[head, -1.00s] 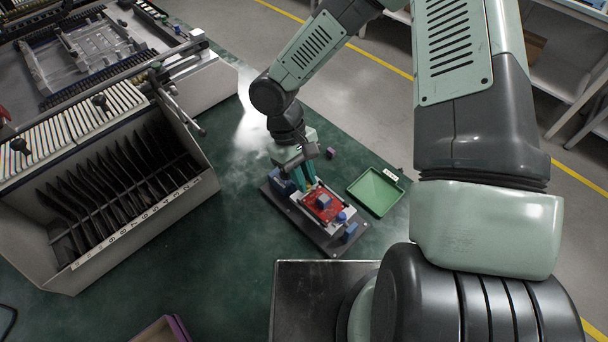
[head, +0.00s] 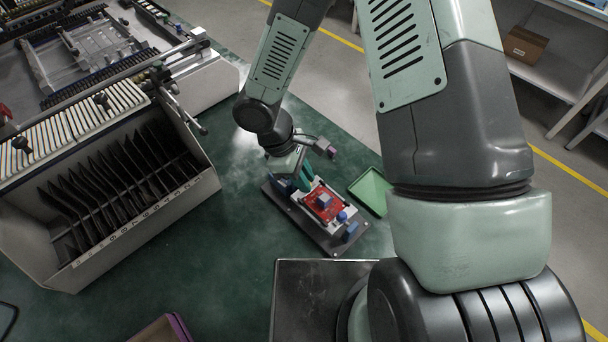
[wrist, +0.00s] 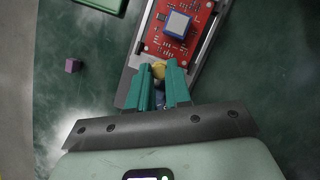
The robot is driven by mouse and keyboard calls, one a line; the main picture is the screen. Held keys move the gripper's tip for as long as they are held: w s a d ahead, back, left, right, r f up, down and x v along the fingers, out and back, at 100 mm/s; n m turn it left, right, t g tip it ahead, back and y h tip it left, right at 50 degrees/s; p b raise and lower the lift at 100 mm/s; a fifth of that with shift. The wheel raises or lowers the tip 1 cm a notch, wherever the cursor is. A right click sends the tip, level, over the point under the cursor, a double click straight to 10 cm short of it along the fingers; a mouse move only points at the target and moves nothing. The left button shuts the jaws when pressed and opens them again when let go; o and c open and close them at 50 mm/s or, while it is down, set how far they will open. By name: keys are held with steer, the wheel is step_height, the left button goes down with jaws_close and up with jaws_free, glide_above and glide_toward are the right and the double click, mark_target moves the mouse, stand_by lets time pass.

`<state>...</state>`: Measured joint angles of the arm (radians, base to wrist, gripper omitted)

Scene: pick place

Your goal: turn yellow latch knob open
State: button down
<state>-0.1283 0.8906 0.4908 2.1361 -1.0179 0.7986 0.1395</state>
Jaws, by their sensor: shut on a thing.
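The yellow latch knob (wrist: 158,70) shows in the wrist view between the tips of my gripper's green fingers, at the near end of the red board. My gripper (wrist: 163,80) is shut on this knob, and its fingers hide part of it. In the head view my gripper (head: 303,178) points down at the far end of the fixture, and the knob is hidden there. The red circuit board (head: 323,207) with a blue-and-white block on it lies in the fixture (head: 318,238), a grey plate with light rails.
A green tray (head: 369,192) stands right of the fixture. A small purple cube (wrist: 72,66) lies on the green table, left in the wrist view. A large grey slotted rack (head: 120,200) stands at the left. The table between rack and fixture is clear.

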steer(key=shift+n+t, duration=0.3)
steer(key=shift+n, duration=0.3)
steer(key=c, duration=1.1)
jaws_free()
steer(key=shift+o, duration=0.2)
steer(key=v, duration=1)
steer(key=shift+r, duration=0.35)
steer(key=shift+a, duration=0.15)
